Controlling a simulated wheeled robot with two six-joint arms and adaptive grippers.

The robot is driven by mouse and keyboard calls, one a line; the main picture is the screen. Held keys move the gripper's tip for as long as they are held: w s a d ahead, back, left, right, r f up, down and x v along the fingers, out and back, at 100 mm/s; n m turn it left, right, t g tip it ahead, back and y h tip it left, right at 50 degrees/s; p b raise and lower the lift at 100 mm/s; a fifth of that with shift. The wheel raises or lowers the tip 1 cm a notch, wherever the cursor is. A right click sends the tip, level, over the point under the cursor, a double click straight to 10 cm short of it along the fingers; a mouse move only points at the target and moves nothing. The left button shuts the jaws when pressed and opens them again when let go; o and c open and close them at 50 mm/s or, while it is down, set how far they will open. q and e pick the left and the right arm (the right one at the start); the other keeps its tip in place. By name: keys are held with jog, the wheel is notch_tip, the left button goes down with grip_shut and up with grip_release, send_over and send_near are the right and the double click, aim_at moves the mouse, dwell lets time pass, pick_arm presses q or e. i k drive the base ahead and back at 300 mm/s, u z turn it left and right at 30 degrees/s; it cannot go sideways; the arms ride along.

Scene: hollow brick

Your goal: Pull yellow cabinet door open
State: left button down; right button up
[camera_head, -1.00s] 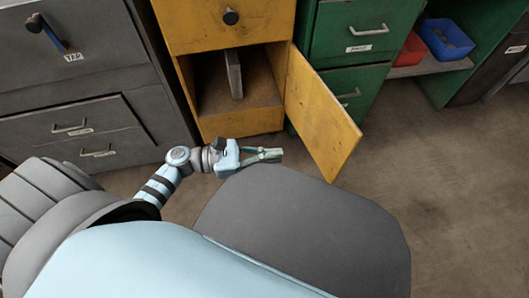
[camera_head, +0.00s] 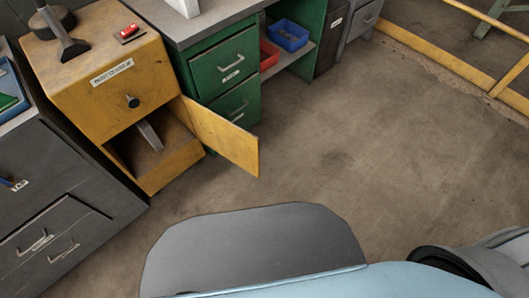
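The yellow cabinet (camera_head: 88,83) stands at the upper left in the head view. Its door (camera_head: 223,136) is swung wide open to the right, away from the lower compartment. A flat grey object (camera_head: 150,136) leans inside the open compartment (camera_head: 172,159). The cabinet's upper drawer with a dark round knob (camera_head: 132,101) is shut. Neither of my grippers is in view.
A grey drawer cabinet (camera_head: 75,212) stands left of the yellow one. A green drawer cabinet (camera_head: 222,67) stands to its right, beside a shelf with red (camera_head: 268,54) and blue (camera_head: 288,35) bins. The brown floor (camera_head: 370,140) to the right is clear.

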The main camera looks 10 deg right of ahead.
aim_at(240, 147)
jog(key=k, duration=0.15)
jog(key=z, duration=1.3)
jog(key=i, duration=2.9)
jog(key=u, duration=3.8)
